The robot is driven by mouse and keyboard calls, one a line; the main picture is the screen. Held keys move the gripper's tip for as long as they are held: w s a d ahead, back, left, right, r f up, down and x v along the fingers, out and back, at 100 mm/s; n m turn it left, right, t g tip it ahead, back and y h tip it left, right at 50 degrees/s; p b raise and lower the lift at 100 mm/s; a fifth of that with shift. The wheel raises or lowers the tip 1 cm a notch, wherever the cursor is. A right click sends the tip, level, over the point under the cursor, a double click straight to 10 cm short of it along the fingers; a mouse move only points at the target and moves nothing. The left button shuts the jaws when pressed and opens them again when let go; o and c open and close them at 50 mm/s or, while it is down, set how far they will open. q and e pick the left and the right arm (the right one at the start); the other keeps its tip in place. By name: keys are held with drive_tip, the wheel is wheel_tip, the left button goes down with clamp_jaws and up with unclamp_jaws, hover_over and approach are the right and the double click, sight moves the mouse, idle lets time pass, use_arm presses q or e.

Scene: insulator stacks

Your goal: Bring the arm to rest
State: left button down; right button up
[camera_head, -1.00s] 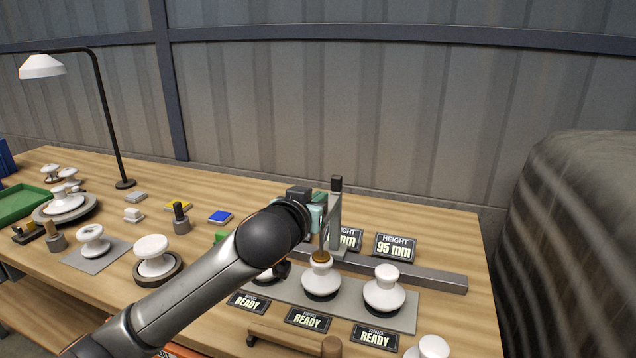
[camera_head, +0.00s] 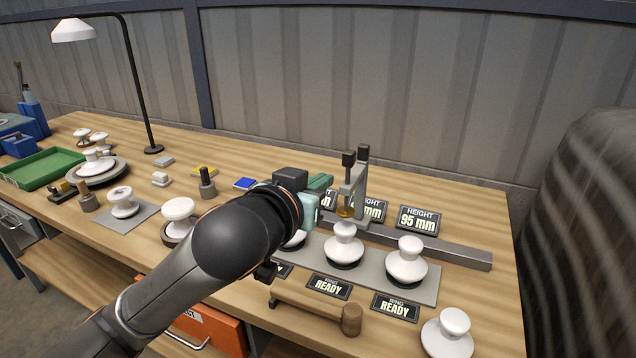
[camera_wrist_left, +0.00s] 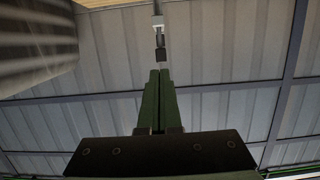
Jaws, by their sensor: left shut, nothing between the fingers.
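My left arm crosses the head view from the lower left. Its gripper (camera_head: 321,182) is shut and empty, its green fingers pointing away over the back of the bench, left of the grey gauge stand (camera_head: 357,182). In the left wrist view the gripper fingers (camera_wrist_left: 159,73) lie together, with the wall behind and a post-like tip just beyond them. White insulators, including a middle one (camera_head: 343,246) and a right one (camera_head: 407,262), stand on a grey plate (camera_head: 428,286). Another is partly hidden behind my arm. My right gripper does not show.
Height signs (camera_head: 418,219) and a grey bar (camera_head: 465,257) stand behind the insulators. A wooden mallet (camera_head: 308,302) lies in front. A desk lamp (camera_head: 137,85), a green tray (camera_head: 40,169) and more insulators are to the left. A dark rounded bulk (camera_head: 580,230) is at right.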

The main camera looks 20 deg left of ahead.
use_arm(q)
drive_tip(key=shift+s+r, duration=0.1)
drive_tip(key=shift+s, duration=0.25)
drive_tip(key=s+f+g, duration=0.1)
drive_tip(key=s+f, duration=0.1)
drive_tip(key=f, duration=0.5)
drive_tip(key=s+f+g, duration=0.2)
drive_tip(key=f, duration=0.5)
drive_tip(key=s+f+m+g, duration=0.1)
drive_tip(key=s+f+g, duration=0.1)
drive_tip(key=f, duration=0.5)
drive_tip(key=shift+s, duration=0.45)
drive_tip(key=s+a+f+g, duration=0.3)
drive_tip(key=s+f+g, duration=0.4)
drive_tip(key=s+f, duration=1)
drive_tip(key=w+d+f+t+h+p, duration=0.1)
drive_tip(key=w+d+f+t+p, duration=0.1)
drive_tip(key=f+t, duration=0.4)
drive_tip(key=shift+w+d+f+m+h+p, duration=0.35)
drive_tip(key=shift+w+d+f, duration=0.35)
drive_tip(key=shift+d, duration=0.4)
